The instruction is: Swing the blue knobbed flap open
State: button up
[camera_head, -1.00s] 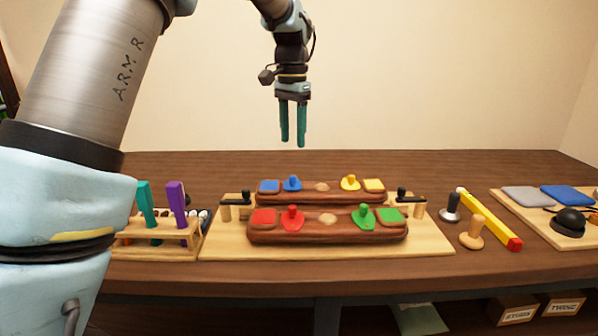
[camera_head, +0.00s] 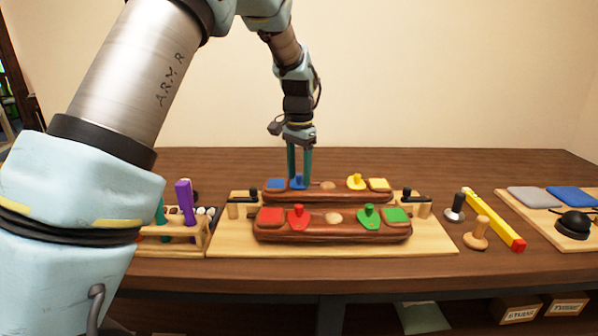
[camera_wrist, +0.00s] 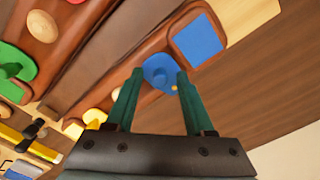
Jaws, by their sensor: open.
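The blue knobbed flap (camera_head: 299,182) sits on the rear brown leather piece (camera_head: 340,196), just right of a flat blue square (camera_head: 275,184). My gripper (camera_head: 299,180) points down over it, its two teal fingers open. In the wrist view the blue flap (camera_wrist: 158,72) shows between and just beyond the fingertips of my gripper (camera_wrist: 160,75), with the blue square (camera_wrist: 198,40) beside it. The fingers overlap the flap in both views, so I cannot tell whether they touch the knob.
The front leather piece (camera_head: 332,230) carries a red knobbed flap (camera_head: 297,217) and a green one (camera_head: 369,217). A yellow knobbed flap (camera_head: 356,182) is on the rear piece. Black-handled clamps (camera_head: 411,197) stand at the board's ends. A tool rack (camera_head: 180,235) stands at left.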

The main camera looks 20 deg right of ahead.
grip_shut()
dwell(0.3)
jog(key=shift+d+n, duration=0.1)
jog(key=shift+n, duration=0.3)
jog(key=n+p, duration=0.1)
jog(key=d+n+p, duration=0.1)
jog(key=n, duration=0.1)
jog(key=shift+s+r+n, duration=0.1)
jog(key=shift+s+n, duration=0.05)
jog(key=shift+n, duration=0.15)
jog(key=n, duration=0.2)
jog(key=d+n+p, duration=0.1)
jog(key=shift+n, duration=0.4)
jog(key=n, duration=0.1)
jog(key=d+n+p, duration=0.1)
jog(key=shift+w+n, duration=0.25)
jog(key=shift+n, duration=0.05)
jog(key=n, duration=0.1)
jog(key=n+p, duration=0.1)
jog(key=n, duration=0.1)
jog(key=w+d+n+p, duration=0.1)
jog(key=n, duration=0.3)
jog(key=w+n+p, duration=0.1)
jog(key=n, duration=0.2)
jog(key=shift+w+d, duration=0.15)
jog(key=shift+d, duration=0.05)
